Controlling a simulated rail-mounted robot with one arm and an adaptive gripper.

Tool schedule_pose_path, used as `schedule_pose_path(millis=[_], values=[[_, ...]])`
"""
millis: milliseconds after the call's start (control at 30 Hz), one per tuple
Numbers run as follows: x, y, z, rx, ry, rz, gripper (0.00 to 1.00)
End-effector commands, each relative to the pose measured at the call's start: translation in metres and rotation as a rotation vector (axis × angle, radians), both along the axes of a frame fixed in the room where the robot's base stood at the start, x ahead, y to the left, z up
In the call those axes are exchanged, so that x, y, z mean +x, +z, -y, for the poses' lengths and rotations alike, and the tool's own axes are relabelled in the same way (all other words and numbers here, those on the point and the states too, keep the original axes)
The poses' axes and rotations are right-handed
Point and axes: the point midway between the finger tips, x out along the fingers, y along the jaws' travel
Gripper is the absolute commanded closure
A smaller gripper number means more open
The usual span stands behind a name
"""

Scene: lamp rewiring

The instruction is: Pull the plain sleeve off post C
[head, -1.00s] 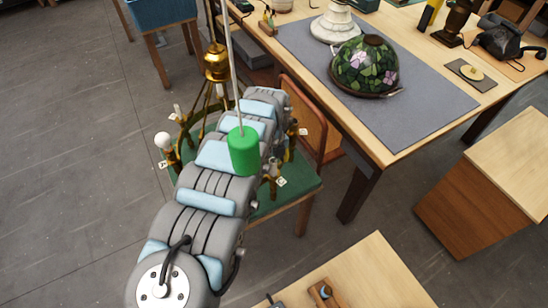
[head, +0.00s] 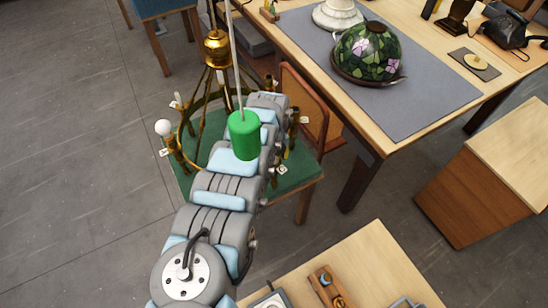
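A brass chandelier (head: 217,52) with a ring of curved arms stands over a green-topped seat. A white tag (head: 282,169), which seems to read C, hangs at its near right side. The post by that tag is small and partly behind my arm, and I cannot make out a plain sleeve on it. Another tag (head: 303,120) is farther right, and one more (head: 164,153) is at the left beside a white bulb (head: 163,127). My arm reaches across the chandelier's right part. My gripper is hidden beyond the arm links, so its opening and hold do not show.
A green cylinder (head: 243,136) on a thin pale rod appears in front of my arm. A wooden chair back (head: 303,108) is close on the right. A bench with a grey mat (head: 424,103) holds a stained-glass shade (head: 367,52). A light worktop (head: 375,262) is nearby.

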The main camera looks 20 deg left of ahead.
Motion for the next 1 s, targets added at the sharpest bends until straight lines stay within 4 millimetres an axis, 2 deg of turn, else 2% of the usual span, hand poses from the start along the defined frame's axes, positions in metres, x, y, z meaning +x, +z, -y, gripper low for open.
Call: schedule_pose_path(millis=[33,100,200,700,1000], values=[[0.000,0.000,0.000,0.000,0.000,0.000,0.55],[0.000,0.000,0.000,0.000,0.000,0.000,0.75],[0.000,0.000,0.000,0.000,0.000,0.000,1.00],[0.000,0.002,0.000,0.001,0.001,0.001,1.00],[0.000,0.013,-0.001,0.001,0.000,0.001,1.00]])
